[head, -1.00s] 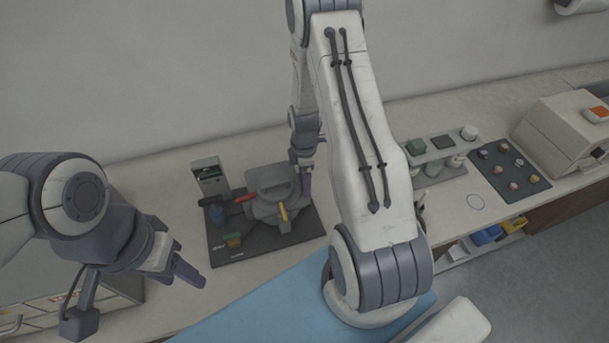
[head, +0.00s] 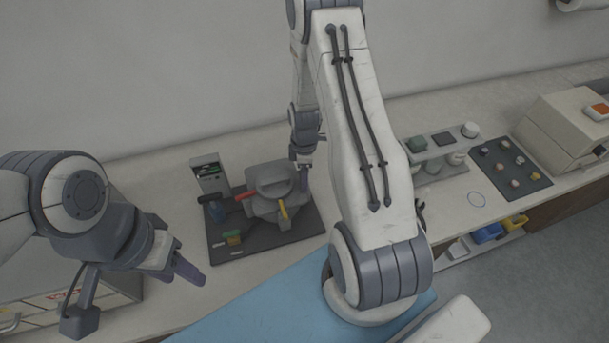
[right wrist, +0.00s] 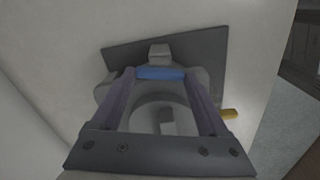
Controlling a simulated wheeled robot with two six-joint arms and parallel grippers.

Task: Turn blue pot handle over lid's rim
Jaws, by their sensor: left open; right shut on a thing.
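The grey pot (head: 266,208) with its round lid (head: 271,178) stands on a dark mat. A red handle (head: 246,196) and a yellow handle (head: 283,211) show on its sides. My right gripper (head: 303,180) is at the pot's right side. In the right wrist view the blue handle (right wrist: 160,73) lies across between its two fingertips (right wrist: 159,78), and the gripper is shut on it. The blue handle is hidden in the head view, so its seating against the lid's rim cannot be told. My left gripper (head: 188,271) is open and empty, left of the mat.
A rack of jars (head: 440,152) stands to the right, beyond my right arm.

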